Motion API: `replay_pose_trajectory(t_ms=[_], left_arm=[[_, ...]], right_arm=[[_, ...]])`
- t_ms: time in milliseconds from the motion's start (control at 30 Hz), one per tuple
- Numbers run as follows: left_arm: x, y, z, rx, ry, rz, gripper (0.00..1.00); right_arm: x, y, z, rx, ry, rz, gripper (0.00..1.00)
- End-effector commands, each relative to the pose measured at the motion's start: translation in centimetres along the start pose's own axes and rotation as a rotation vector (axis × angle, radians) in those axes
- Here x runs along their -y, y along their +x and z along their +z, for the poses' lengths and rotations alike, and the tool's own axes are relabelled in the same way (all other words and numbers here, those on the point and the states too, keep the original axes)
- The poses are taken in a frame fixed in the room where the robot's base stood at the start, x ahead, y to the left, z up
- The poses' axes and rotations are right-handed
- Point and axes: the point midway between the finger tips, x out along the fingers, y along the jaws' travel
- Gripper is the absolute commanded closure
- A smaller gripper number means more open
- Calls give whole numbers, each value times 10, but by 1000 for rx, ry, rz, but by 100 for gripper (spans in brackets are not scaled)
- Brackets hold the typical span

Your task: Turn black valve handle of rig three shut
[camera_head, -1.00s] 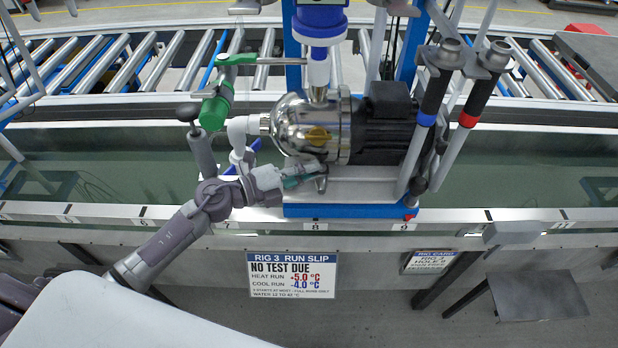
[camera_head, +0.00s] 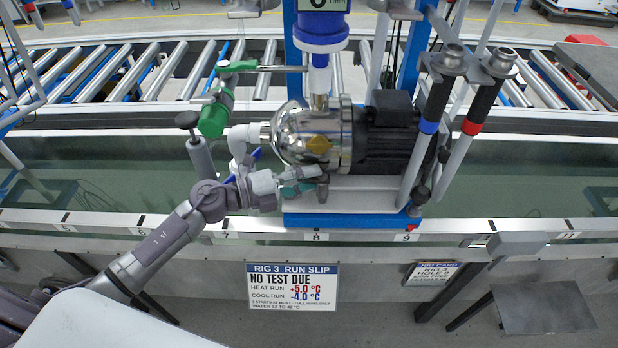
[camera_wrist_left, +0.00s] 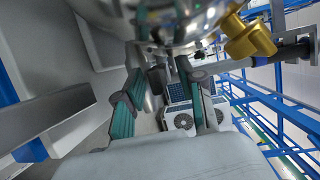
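The steel pump (camera_head: 310,140) with a black motor (camera_head: 390,140) stands on a blue-edged base (camera_head: 350,220) above the RIG 3 run slip (camera_head: 291,286). My left gripper (camera_head: 300,186) is at the lower front of the pump head. In the left wrist view its teal-padded fingers (camera_wrist_left: 160,112) are apart, with the steel pump body (camera_wrist_left: 165,25) just beyond them. A small dark part (camera_wrist_left: 156,80) shows between the fingers; I cannot tell whether it is the black valve handle. No black handle is clearly identifiable in the head view. My right gripper is not in view.
A green valve (camera_head: 216,115) with a green lever stands left of the pump. Two hoses with blue and red bands (camera_head: 470,127) rise at its right. A water trough (camera_head: 540,180) runs behind the front rail, with rollers (camera_head: 160,75) beyond.

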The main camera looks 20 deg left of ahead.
Motion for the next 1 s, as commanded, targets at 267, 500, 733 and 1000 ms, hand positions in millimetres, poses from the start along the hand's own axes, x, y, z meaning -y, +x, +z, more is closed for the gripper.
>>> replay_pose_trajectory(t_ms=[267, 500, 733, 1000], left_arm=[[-2, -49, 0, 0, 0, 6, 61], [-1, -96, 0, 0, -1, 5, 61], [-1, -116, 0, -1, 0, 2, 61], [0, -117, 0, -1, 1, 1, 61]], right_arm=[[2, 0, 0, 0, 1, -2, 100], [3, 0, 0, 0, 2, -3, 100], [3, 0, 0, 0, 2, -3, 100], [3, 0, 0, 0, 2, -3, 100]])
